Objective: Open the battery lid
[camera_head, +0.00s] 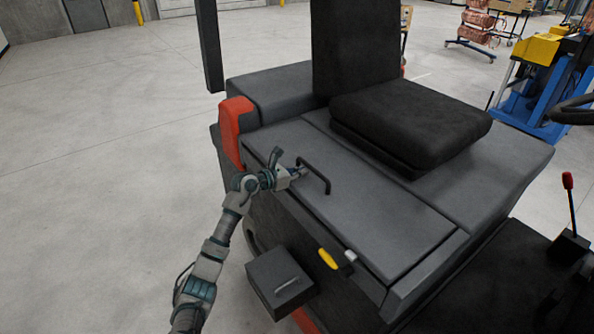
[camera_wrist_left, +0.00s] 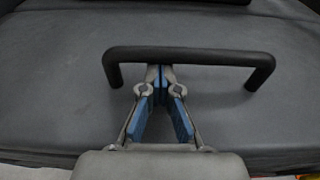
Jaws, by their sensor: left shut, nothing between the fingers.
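The battery lid (camera_head: 375,222) is a flat dark grey panel beside the seat, lying closed on the vehicle's body. A black bar handle (camera_head: 316,170) stands up from the lid near its left end. The handle spans the middle of the left wrist view (camera_wrist_left: 205,57). My left gripper (camera_head: 299,172) is at the handle's near side. In the left wrist view its blue-padded fingers (camera_wrist_left: 158,78) are shut and empty, with their tips at the bar's middle. The bar hides the very ends of the tips, and I cannot tell whether they touch it. My right gripper is not in view.
A black seat (camera_head: 410,120) stands just behind the lid. A dark box (camera_head: 280,282) and a yellow-handled part (camera_head: 327,259) are on the near side. A red-knobbed lever (camera_head: 568,182) is at the right. Open floor (camera_head: 100,180) lies to the left.

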